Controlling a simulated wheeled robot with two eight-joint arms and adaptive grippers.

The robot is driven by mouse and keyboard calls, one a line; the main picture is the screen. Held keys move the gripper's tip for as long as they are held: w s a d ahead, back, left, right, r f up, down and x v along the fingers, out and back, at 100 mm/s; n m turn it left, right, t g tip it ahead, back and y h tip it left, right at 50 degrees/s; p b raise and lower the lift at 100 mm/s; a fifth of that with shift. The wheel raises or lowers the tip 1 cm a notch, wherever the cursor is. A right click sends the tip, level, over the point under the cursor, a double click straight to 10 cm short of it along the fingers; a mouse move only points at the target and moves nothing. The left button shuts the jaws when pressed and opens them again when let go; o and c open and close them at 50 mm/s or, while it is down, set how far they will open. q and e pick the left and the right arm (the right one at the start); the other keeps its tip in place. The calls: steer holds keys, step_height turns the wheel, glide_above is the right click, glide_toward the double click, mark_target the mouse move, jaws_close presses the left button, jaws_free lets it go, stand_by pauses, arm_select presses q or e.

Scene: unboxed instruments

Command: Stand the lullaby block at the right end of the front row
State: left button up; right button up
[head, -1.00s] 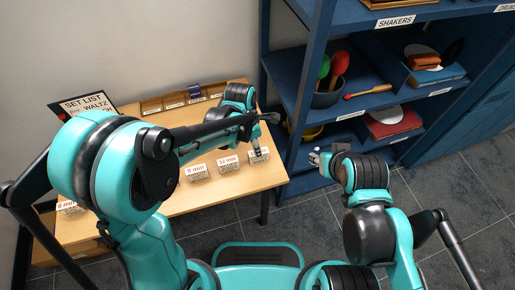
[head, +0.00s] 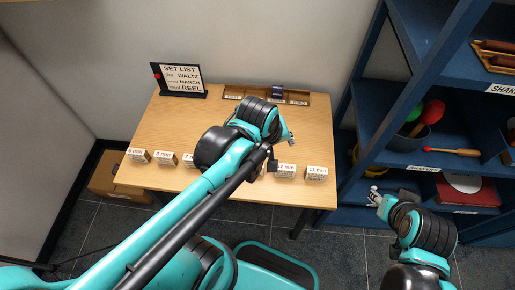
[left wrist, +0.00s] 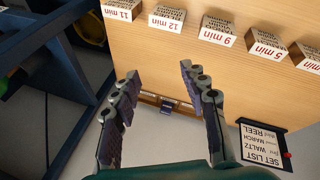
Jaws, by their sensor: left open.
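A row of small white blocks with minute labels stands along the front of the wooden table. The "11 min" block (head: 316,173) is at its right end, with the "12 min" block (head: 285,171) to its left. Both also show in the left wrist view, "11 min" (left wrist: 122,10) and "12 min" (left wrist: 167,18). No readable label says lullaby, so I cannot tell which block it is. My left gripper (head: 290,138) is open and empty, above the table behind the row; its spread fingers (left wrist: 159,72) show close up. My right gripper (head: 375,197) is near the blue shelf; its jaws are unclear.
A set list sign (head: 180,80) stands at the back left. A wooden tray (head: 232,92) at the back edge holds a dark blue piece (head: 278,91). The blue shelf (head: 366,105) stands right of the table. The table middle is partly hidden by my left arm.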

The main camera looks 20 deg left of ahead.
arm_select(q)
steer(key=s+a+m+t+y, duration=0.1)
steer(key=s+a+m+t, duration=0.1)
steer(key=s+a+m, duration=0.2)
steer(key=shift+s+a+r+m, duration=0.25)
steer(key=shift+a+r+m, duration=0.1)
steer(key=shift+m, duration=1.55)
